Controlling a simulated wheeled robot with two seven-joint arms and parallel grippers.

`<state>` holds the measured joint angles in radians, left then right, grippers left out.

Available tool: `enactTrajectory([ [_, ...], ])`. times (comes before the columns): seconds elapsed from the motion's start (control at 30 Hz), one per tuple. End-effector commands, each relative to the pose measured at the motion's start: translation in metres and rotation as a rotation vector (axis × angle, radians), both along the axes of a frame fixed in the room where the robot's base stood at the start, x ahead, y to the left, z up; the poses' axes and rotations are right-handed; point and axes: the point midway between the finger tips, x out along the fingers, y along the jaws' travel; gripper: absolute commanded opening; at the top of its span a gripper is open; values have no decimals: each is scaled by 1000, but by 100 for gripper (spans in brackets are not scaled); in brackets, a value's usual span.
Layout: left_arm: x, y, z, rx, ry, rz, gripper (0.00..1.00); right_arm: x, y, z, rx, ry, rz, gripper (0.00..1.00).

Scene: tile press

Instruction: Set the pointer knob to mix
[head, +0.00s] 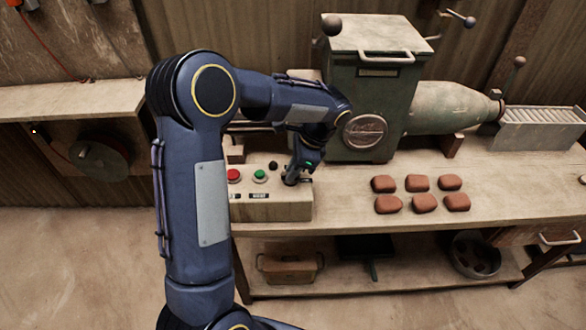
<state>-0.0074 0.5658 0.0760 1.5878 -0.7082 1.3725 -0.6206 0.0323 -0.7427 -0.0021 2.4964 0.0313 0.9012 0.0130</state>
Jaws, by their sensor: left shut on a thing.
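A pale control box (268,206) stands at the left end of the bench. On its top are a red button (234,175), a green button (260,176) and a small black round part (273,165). My left gripper (295,179) reaches down onto the right part of the box top. It is shut on the pointer knob there, which the fingers almost wholly hide. I cannot tell which way the pointer faces, and the small labels on the box front are too small to read surely. My right gripper is not in view.
A green press machine (372,100) with a grey barrel (450,105) stands close behind and right of the box. Several reddish clay pieces (417,184) lie on the bench. A ribbed pale tray (540,128) is at far right. The lower shelf holds a brown bin (290,268).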

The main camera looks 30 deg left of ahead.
Motion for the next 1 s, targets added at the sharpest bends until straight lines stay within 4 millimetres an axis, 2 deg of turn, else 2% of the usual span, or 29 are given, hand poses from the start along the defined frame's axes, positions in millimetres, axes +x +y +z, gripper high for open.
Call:
enactTrajectory([
  [0.37,1,0,2,0,1,113,0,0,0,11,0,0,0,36],
  [1.0,4,3,3,1,-1,689,0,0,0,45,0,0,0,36],
])
